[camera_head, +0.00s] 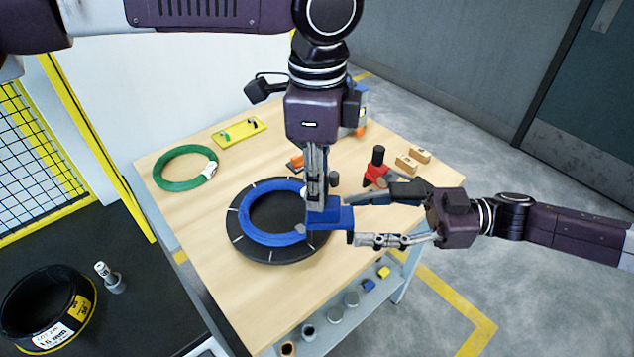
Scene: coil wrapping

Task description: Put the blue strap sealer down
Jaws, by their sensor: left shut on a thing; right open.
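The blue strap sealer (331,217) is held by my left gripper (317,196), which points down and is shut on it. The sealer is over the right side of the blue coil (244,229). Whether it touches the coil cannot be told. The coil lies on a round black turntable (271,253) on the wooden table (212,275). My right gripper (352,220) is open, to the right of the sealer, with its fingers pointing left on either side of the sealer's right end. Part of the sealer is hidden behind my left gripper's fingers.
A green coil (163,181) and a yellow tray (239,131) lie at the table's left and back. A red and black tool (376,170) and small wooden blocks (407,162) are at the right back. Small items stand on a lower shelf (320,343). The table's front left is clear.

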